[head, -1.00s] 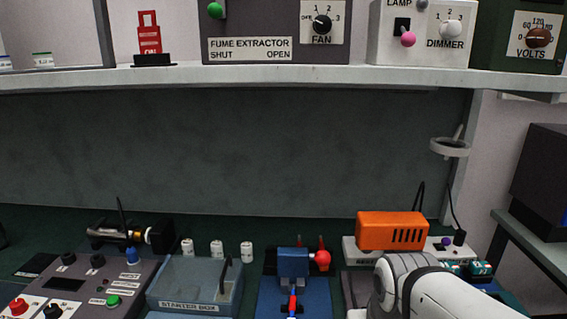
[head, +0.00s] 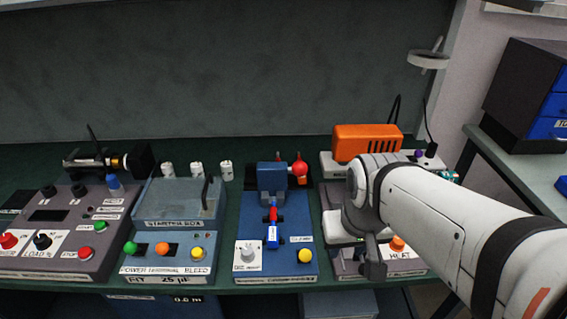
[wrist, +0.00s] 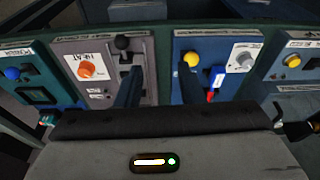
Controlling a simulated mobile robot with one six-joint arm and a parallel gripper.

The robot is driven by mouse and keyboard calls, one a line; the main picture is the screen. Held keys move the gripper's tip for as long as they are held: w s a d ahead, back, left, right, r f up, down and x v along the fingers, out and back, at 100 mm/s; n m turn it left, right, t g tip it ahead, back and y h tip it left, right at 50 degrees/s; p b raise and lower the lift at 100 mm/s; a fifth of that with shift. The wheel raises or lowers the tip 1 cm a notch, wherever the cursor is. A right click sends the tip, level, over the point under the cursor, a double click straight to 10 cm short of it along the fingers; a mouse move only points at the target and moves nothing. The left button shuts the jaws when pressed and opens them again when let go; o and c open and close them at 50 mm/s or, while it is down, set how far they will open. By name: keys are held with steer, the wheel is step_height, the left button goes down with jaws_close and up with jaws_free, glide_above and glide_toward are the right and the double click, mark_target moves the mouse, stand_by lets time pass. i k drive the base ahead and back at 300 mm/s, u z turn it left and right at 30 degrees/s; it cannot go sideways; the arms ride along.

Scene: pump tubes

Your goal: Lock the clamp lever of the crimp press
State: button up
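The crimp press appears to be the blue panel (head: 284,265) in the middle of the bench. It carries a blue block (head: 272,180) with a red ball-ended handle (head: 299,170). A small red-and-blue lever (head: 272,226) lies in front of the block, likely the clamp lever; it also shows in the wrist view (wrist: 214,84). The panel has a white dial (head: 248,255) and a yellow button (head: 305,256). My gripper (head: 372,258) hangs right of this panel, over the heat unit. In the wrist view its two fingers stand apart with nothing between them (wrist: 160,90).
The heat unit has an orange knob (head: 397,244) and, in the wrist view, a black ball knob (wrist: 122,43). An orange box (head: 366,145) stands behind my arm. The starter box (head: 178,210) is left of the press. Space above the press is free.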

mark_target(305, 254)
steer(key=z, duration=0.55)
steer(key=k, duration=1.1)
steer(key=u, duration=0.35)
